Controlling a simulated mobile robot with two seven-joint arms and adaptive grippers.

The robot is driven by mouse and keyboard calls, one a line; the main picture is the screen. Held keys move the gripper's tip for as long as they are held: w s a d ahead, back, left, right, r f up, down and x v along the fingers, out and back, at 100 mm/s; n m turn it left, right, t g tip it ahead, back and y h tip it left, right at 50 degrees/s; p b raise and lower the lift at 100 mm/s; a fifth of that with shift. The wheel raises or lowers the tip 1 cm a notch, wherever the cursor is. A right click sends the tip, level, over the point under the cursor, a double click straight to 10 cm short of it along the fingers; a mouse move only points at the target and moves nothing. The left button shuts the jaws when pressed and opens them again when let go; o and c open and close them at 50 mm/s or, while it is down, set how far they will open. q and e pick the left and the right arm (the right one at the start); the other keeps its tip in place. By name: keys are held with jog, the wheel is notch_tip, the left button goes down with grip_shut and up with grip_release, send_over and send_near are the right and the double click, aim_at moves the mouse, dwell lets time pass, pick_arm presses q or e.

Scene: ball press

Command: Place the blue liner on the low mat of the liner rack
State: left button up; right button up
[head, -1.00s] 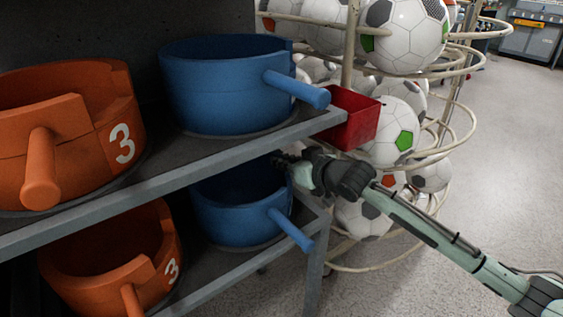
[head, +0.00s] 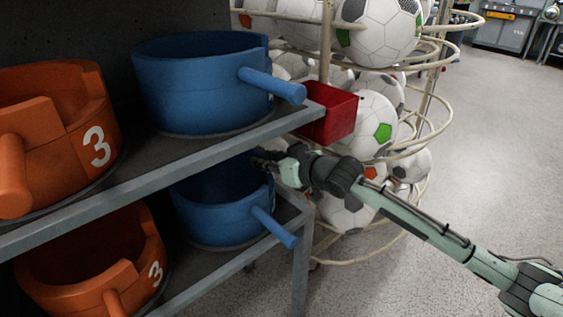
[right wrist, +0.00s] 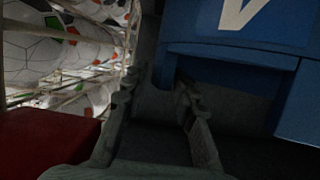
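One blue liner (head: 218,220) sits upright on the lower shelf of the liner rack, its handle pointing out to the front right. The low mat under it is mostly hidden. A second blue liner (head: 205,88) stands on the upper shelf. My right gripper (head: 262,160) is at the far right rim of the lower liner, under the upper shelf. In the right wrist view my right gripper (right wrist: 155,95) has its fingers apart, with nothing clearly held between them. Blue liner wall (right wrist: 240,35) with a white mark shows just ahead and to the right. My left gripper is out of view.
Orange liners marked 3 stand on the upper shelf (head: 55,130) and lower shelf (head: 100,265) at left. A red bin (head: 332,115) hangs at the upper shelf's end. A wire rack of soccer balls (head: 375,125) stands close behind my right arm. Floor is clear at right.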

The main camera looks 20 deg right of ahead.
jog(key=v, duration=1)
jog(key=shift+s+r, duration=0.1)
jog(key=shift+s, duration=0.05)
